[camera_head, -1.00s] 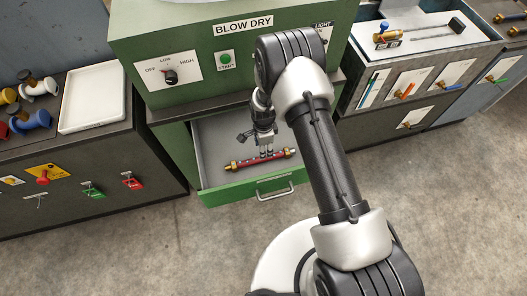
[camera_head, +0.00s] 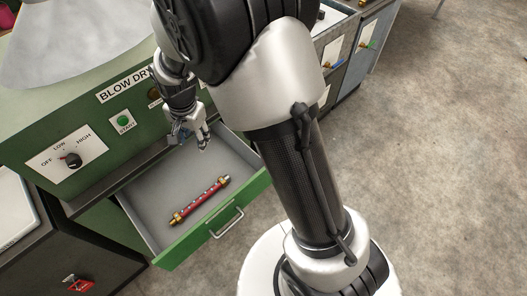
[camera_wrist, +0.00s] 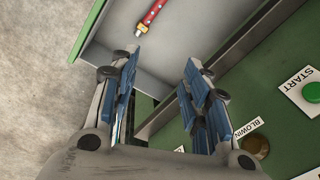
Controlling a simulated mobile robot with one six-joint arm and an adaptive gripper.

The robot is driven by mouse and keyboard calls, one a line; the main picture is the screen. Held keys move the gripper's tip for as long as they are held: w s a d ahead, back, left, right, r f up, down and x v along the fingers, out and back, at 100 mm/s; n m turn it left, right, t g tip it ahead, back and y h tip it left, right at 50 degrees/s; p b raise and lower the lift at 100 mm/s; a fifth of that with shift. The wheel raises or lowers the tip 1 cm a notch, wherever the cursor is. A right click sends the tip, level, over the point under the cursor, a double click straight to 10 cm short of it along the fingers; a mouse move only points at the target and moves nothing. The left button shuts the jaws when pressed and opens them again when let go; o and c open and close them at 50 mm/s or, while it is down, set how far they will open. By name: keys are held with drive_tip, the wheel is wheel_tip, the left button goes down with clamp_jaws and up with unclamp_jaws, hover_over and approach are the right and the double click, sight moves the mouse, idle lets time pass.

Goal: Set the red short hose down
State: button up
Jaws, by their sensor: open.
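The red short hose (camera_head: 201,200), with brass end fittings, lies on the floor of the open green drawer (camera_head: 165,167) near its front wall. In the wrist view part of the hose (camera_wrist: 151,14) and one brass end show at the top, beyond the fingertips. My gripper (camera_head: 204,146) is above the back right part of the drawer, apart from the hose. In the wrist view my gripper (camera_wrist: 160,68) has its blue-padded fingers spread with nothing between them.
The green blow dry cabinet (camera_head: 92,113) with its knob (camera_head: 73,160) and start button (camera_head: 123,120) stands behind the drawer. A white tray (camera_head: 14,212) is at the left. The drawer handle (camera_head: 227,222) sticks out at the front. Open floor lies at right.

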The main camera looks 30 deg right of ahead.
drive_tip(key=s+d+r+n, duration=0.25)
drive_tip(key=s+r, duration=0.25)
drive_tip(key=r, duration=0.4)
drive_tip(key=s+d+r+n+t, duration=0.1)
drive_tip(key=s+d+r+n, duration=0.1)
drive_tip(key=s, duration=0.4)
drive_tip(key=s+d+r+n+t, duration=0.1)
drive_tip(key=s+d+r+n, duration=0.1)
drive_tip(key=s+r, duration=0.2)
drive_tip(key=s+d+r+n+t, duration=0.1)
drive_tip(key=s+d+r+n, duration=0.1)
drive_tip(key=s, duration=0.8)
wheel_tip(320, 180, up, 2)
drive_tip(key=shift+d+r+n, duration=0.1)
drive_tip(key=shift+d+n, duration=0.2)
drive_tip(key=shift+n, duration=0.25)
